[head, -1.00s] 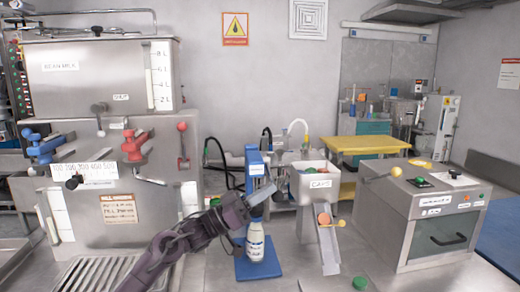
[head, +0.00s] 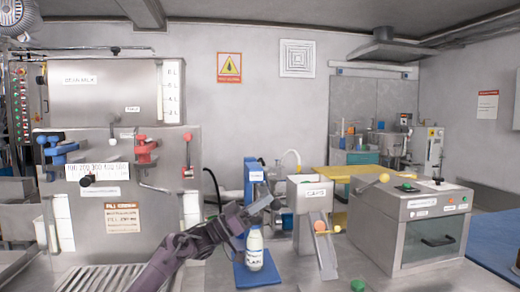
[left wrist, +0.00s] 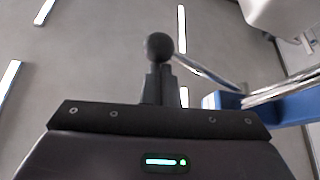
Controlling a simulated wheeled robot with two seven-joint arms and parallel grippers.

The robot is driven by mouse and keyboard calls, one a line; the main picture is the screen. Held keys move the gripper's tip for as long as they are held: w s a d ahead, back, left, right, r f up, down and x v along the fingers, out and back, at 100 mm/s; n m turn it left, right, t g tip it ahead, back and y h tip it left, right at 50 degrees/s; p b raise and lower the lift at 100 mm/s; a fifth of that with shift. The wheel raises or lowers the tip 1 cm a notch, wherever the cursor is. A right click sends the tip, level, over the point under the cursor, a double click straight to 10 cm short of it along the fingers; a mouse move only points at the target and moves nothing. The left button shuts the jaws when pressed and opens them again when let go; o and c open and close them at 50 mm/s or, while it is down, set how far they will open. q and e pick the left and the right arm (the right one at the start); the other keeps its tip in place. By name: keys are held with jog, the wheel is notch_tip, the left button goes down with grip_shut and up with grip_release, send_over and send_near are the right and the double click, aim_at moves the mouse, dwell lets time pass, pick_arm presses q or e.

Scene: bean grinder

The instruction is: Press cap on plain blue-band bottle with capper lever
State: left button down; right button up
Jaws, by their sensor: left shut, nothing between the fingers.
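The white bottle (head: 254,251) with a blue band and dark lettering stands upright on the blue base (head: 241,276) of the capper. The capper's blue column (head: 254,172) rises behind it. My left gripper (head: 271,200) is shut and empty, in front of the column and above the bottle. It hides the press head and much of the bottle's top, so I cannot tell how the cap sits. In the left wrist view, a dark round knob (left wrist: 159,46) shows at the closed fingertips, with metal rods (left wrist: 280,88) and the blue capper to the right. I cannot tell whether fingers and knob touch. My right gripper is out of view.
A caps hopper (head: 309,190) with a sloping chute (head: 324,247) stands right of the capper. A green cap (head: 357,286) lies on the counter in front. A steel machine (head: 412,228) stands at right, the large bean milk tank (head: 112,90) at left.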

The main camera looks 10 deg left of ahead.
pick_arm(q)
jog(key=shift+w+d+f+y, duration=0.1)
jog(key=shift+f+y, duration=0.05)
jog(key=shift+f, duration=0.5)
jog(key=shift+w+d+f+y, duration=0.1)
jog(key=shift+f+y, duration=0.05)
jog(key=shift+f, duration=0.45)
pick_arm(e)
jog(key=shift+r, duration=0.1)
pick_arm(q)
notch_tip(320, 180, up, 22)
jog(key=p, duration=0.1)
jog(key=shift+s+a+r, duration=0.2)
jog(key=shift+r, duration=0.05)
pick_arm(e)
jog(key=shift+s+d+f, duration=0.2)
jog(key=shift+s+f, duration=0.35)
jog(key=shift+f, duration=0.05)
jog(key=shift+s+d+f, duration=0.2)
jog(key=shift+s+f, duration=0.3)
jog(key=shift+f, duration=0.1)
pick_arm(q)
jog(key=shift+p, duration=0.3)
